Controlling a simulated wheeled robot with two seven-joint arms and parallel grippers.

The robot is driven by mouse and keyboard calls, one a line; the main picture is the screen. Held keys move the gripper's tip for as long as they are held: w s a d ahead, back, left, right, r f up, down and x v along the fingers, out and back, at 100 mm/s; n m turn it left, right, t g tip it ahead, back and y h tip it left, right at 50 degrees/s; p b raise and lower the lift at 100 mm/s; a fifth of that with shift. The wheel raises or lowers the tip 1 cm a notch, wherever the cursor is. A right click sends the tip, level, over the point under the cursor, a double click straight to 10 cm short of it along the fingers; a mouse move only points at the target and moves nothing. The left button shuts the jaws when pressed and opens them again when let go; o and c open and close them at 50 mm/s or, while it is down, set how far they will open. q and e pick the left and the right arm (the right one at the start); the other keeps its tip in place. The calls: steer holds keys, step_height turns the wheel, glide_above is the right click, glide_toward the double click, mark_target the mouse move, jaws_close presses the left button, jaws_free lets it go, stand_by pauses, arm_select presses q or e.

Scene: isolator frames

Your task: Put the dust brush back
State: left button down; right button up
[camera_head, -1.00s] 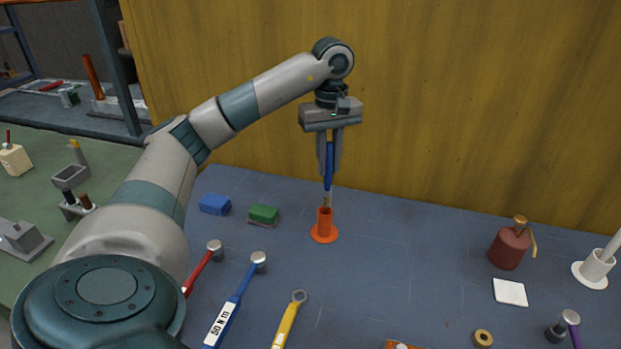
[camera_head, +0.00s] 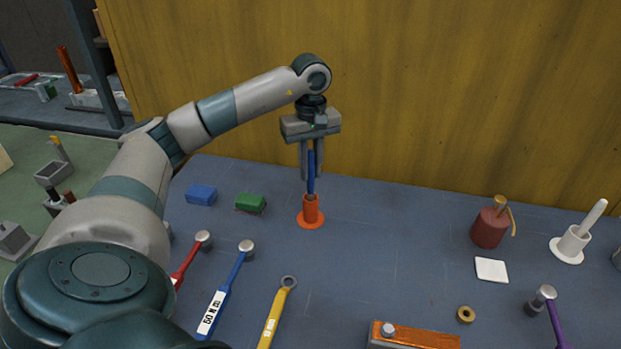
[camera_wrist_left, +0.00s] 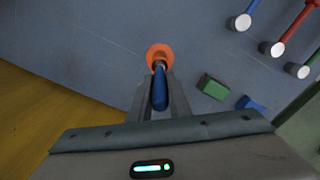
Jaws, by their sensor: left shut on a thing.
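The dust brush (camera_head: 311,172) has a blue handle and stands upright. My left gripper (camera_head: 311,174) is shut on its handle, fingers pointing down. The brush's lower end is at the mouth of the orange holder (camera_head: 311,212), a short tube on a round flange, and its bristles are hidden there. In the left wrist view the blue handle (camera_wrist_left: 159,92) lies between the fingers, with the orange holder (camera_wrist_left: 158,52) just beyond it. My right gripper is not in view.
A blue block (camera_head: 201,195) and a green block (camera_head: 250,203) lie left of the holder. A blue torque wrench (camera_head: 226,290) and a yellow wrench (camera_head: 277,312) lie in front. A dark red can (camera_head: 490,226) and a white holder (camera_head: 571,245) stand at right.

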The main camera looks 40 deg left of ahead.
mark_target(311, 193)
arm_select(q)
steer(key=shift+f, duration=0.1)
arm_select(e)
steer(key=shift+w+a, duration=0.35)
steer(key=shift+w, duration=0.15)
